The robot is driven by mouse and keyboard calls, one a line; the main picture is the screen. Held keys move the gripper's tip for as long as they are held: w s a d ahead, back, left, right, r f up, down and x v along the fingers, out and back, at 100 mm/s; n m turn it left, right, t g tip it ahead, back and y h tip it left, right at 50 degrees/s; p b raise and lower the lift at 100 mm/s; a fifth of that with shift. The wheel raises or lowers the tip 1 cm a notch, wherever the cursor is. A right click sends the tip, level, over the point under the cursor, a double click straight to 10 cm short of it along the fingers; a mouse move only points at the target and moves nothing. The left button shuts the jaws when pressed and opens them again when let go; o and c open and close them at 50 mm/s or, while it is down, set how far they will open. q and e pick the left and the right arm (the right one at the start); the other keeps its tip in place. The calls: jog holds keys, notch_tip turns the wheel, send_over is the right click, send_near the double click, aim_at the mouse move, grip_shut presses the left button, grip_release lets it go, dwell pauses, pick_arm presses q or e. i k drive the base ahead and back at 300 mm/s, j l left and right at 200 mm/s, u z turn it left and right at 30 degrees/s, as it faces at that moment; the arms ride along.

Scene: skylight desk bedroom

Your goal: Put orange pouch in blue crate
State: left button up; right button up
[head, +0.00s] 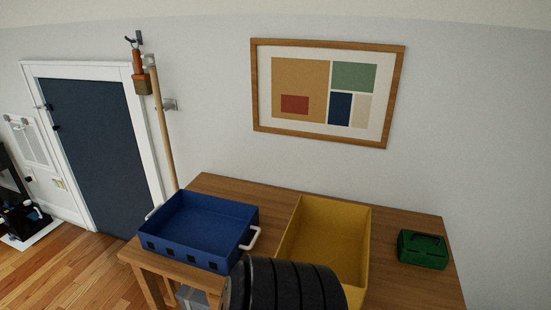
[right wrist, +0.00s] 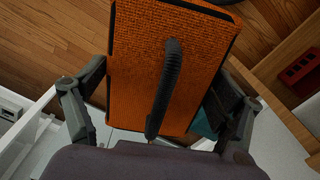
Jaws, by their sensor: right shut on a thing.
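The orange pouch (right wrist: 140,60) fills the middle of the right wrist view. It has a woven face, dark edges and a black curved strap or handle down its front. My right gripper (right wrist: 165,92) is shut on it, with one finger at each side. The pouch and the right gripper cannot be made out in the head view. The blue crate (head: 185,253) sits on the left part of the wooden desk in the head view, with white handles at its ends. Its visible inside looks empty. My left gripper is not in view.
A yellow bin (head: 361,250) stands right of the blue crate. A green box (head: 423,250) sits at the desk's right. A dark ridged shape hides the desk's front middle. A dark blue door (head: 95,150) is at the left. A wooden pole (head: 163,130) leans behind the crate.

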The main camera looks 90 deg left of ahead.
aim_at(203, 235)
jog(key=u, duration=0.45)
jog(key=k+u, duration=0.1)
jog(key=u, duration=0.35)
jog(key=j+u, duration=0.1)
jog(key=u, duration=0.35)
jog(key=j+u, duration=0.1)
jog(key=u, duration=0.4)
jog(key=k, duration=0.05)
